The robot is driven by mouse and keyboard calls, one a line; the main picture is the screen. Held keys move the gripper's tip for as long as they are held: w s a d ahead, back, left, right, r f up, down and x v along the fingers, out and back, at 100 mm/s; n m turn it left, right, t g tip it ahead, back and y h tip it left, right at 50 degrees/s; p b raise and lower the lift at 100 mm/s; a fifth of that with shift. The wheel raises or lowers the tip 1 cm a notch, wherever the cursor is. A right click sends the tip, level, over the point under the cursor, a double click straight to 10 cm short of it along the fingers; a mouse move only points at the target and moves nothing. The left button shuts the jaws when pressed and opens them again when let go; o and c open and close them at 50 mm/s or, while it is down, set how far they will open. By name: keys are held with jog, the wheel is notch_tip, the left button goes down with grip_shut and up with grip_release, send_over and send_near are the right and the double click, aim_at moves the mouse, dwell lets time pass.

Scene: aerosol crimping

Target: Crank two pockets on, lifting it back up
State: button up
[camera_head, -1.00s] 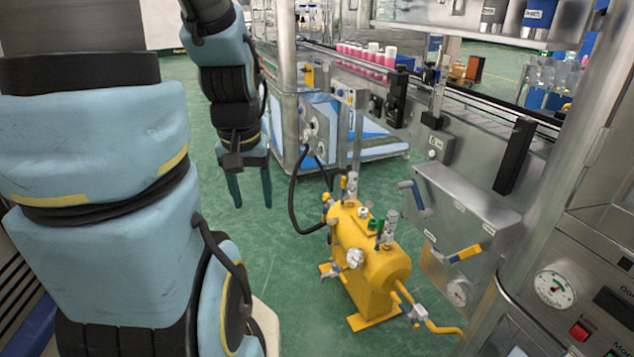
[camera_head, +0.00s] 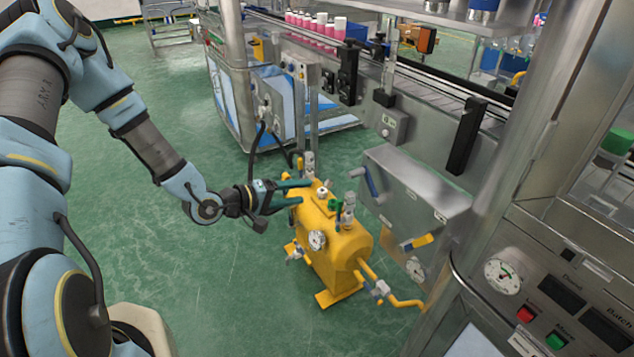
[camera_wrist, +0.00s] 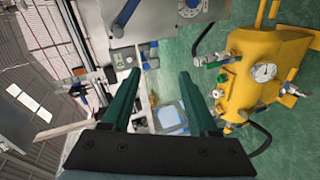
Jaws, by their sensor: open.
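A grey metal box (camera_head: 415,190) is fixed to the conveyor's side. A lever with a blue-grey grip (camera_head: 369,180) sticks out at its left end, and a yellow-handled lever (camera_head: 418,242) sits below. I cannot tell for certain which is the crank. My gripper (camera_head: 306,191) has green fingers and points right, at the height of the yellow tank's top, left of the blue-grey lever and apart from it. In the wrist view my gripper (camera_wrist: 158,83) is open, with nothing between its fingers.
A yellow tank (camera_head: 340,245) with gauge, valves and pipes stands below my gripper; it also shows in the wrist view (camera_wrist: 240,85). Pink cans (camera_head: 318,27) line the conveyor. A control panel (camera_head: 560,300) is at lower right. Green floor at left is open.

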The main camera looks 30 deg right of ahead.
aim_at(349, 176)
jog(key=shift+s+d+r+n+g+h+p, duration=0.25)
jog(key=shift+s+d+r+h, duration=0.45)
jog(key=shift+d, duration=1.35)
jog(key=shift+s+d+r+n+g+h, duration=0.1)
jog(key=shift+s+d+r+n+h, duration=0.55)
jog(key=shift+d, duration=1.45)
jog(key=shift+s+d+r+g+h+p, duration=0.15)
jog(key=shift+s+d+h, duration=0.3)
jog(key=shift+s+d, duration=1.1)
jog(key=shift+w+d, duration=0.5)
jog(key=shift+w, duration=0.05)
grip_shut()
